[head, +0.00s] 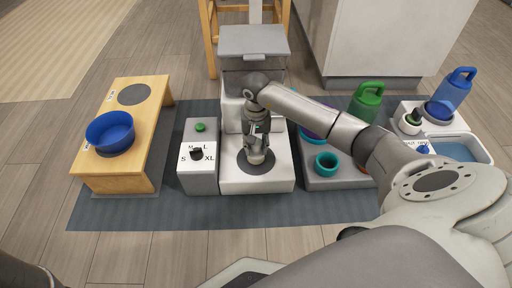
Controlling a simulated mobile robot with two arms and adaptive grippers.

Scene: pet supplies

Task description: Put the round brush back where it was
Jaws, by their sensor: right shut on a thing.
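My right gripper (258,150) points down over the round dark disc (243,168) on the base of a white and grey dispenser (283,180). It is shut on a small pale thing, mostly hidden by the fingers. I cannot tell whether this is the round brush, or whether it touches the disc. No other thing in view is clearly a round brush. My left gripper is not in view.
Left of the dispenser are a control box (198,178) with a knob and green button, and a wooden stand (151,130) holding a blue bowl (110,132). To the right are a grey tray (330,183) with a teal cup (326,163), a green bottle (366,103) and a blue bottle (453,90).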

